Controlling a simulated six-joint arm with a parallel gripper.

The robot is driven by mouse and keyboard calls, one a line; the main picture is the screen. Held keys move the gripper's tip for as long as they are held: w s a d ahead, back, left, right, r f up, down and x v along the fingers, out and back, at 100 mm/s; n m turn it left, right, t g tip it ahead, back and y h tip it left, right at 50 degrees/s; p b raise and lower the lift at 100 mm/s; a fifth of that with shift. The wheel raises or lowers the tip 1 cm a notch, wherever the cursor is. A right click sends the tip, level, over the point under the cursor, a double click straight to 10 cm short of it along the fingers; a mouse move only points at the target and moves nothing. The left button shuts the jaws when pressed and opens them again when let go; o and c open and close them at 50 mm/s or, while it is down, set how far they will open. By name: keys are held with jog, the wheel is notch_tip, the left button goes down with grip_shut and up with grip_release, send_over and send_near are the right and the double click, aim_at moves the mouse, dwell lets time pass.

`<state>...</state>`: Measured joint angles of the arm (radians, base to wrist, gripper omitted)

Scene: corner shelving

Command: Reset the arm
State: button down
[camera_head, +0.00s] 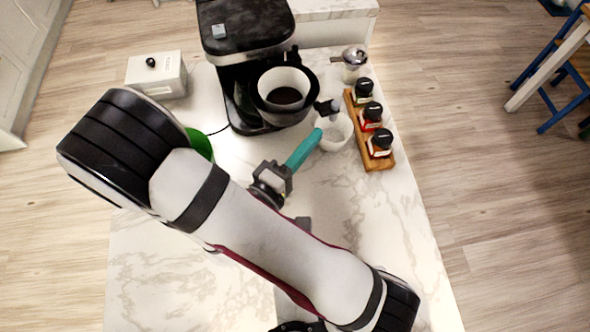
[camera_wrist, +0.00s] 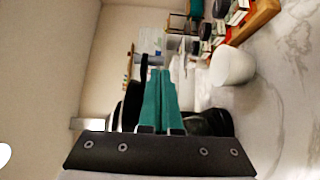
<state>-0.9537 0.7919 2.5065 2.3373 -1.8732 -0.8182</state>
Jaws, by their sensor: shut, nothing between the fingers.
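My gripper (camera_head: 316,136) has long teal fingers and points toward the back of the counter in the head view. Its tips are beside a white cup (camera_head: 336,132), over its left edge as seen from above; contact cannot be told. In the wrist view my gripper (camera_wrist: 160,72) has its two teal fingers together with nothing between them. The white cup (camera_wrist: 233,67) is to the right of the fingers there, apart from them. My arm crosses the front of the counter and hides part of it.
A black coffee machine (camera_head: 247,30) holds a coffee-filled container (camera_head: 285,82) behind my gripper. A wooden rack (camera_head: 378,158) with 3 jars is at the right. A white box (camera_head: 157,75) and a partly hidden green object (camera_head: 201,143) are left. The marble counter (camera_head: 375,225) is clear at front right.

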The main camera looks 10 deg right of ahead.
jog(key=s+a, duration=0.4)
jog(key=s, duration=0.6)
jog(key=w+a+f+m+g+y, duration=0.4)
jog(key=w+f+m+g+y, duration=0.1)
jog(key=w+f+m+y, duration=0.15)
jog(key=w+a+r+m+g+y, duration=0.1)
jog(key=w+a+r+m+y, duration=0.3)
jog(key=a+y, duration=0.45)
jog(key=s+d+r+m+g, duration=0.2)
jog(key=s+d+r+g, duration=0.1)
jog(key=s+d, duration=0.4)
jog(key=s+d+r+m+g, duration=0.2)
jog(key=s+d+r+g, duration=0.2)
jog(key=s+d, duration=0.4)
jog(key=shift+s+r, duration=0.3)
jog(key=shift+s, duration=0.35)
